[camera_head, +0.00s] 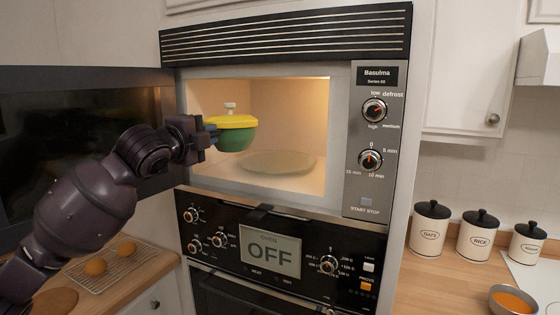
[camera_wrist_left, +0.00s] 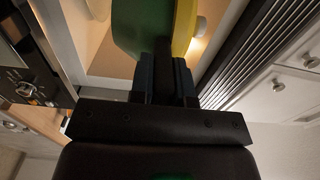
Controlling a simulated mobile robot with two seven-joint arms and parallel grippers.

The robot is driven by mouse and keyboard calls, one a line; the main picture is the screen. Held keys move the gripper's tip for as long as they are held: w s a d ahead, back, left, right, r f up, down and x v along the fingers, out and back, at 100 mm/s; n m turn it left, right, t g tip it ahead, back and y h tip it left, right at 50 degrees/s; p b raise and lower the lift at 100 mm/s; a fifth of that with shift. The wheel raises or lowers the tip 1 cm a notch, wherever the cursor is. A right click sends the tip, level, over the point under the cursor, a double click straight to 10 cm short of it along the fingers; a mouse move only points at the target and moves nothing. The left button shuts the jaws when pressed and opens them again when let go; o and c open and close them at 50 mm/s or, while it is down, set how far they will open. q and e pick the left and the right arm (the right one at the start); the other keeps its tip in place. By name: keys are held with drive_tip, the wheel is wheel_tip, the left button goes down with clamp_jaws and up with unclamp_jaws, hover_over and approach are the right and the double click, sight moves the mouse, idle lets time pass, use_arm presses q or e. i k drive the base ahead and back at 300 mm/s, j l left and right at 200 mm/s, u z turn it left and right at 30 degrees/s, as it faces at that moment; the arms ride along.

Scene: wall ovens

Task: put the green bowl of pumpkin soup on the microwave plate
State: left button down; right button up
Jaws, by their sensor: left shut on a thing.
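The green bowl (camera_head: 237,141) has a yellow lid (camera_head: 232,121) with a pale knob; its contents are hidden. My left gripper (camera_head: 211,131) is shut on the bowl's left side and holds it upright in the microwave opening, above and left of the glass plate (camera_head: 277,162). In the left wrist view the gripper fingers (camera_wrist_left: 165,78) meet the green bowl (camera_wrist_left: 138,25) near the yellow lid (camera_wrist_left: 184,28). The plate lies bare on the lit microwave floor. My right gripper is out of view.
The microwave door (camera_head: 80,140) stands open on the left, behind my left arm. The control panel (camera_head: 375,140) borders the opening on the right. An oven reading OFF (camera_head: 272,257) is below. Canisters (camera_head: 431,228) and a pan of orange food (camera_head: 512,301) stand on the right counter.

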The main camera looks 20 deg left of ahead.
sight(273, 163)
drive_tip(key=i+l, duration=0.1)
drive_tip(key=i, duration=0.8)
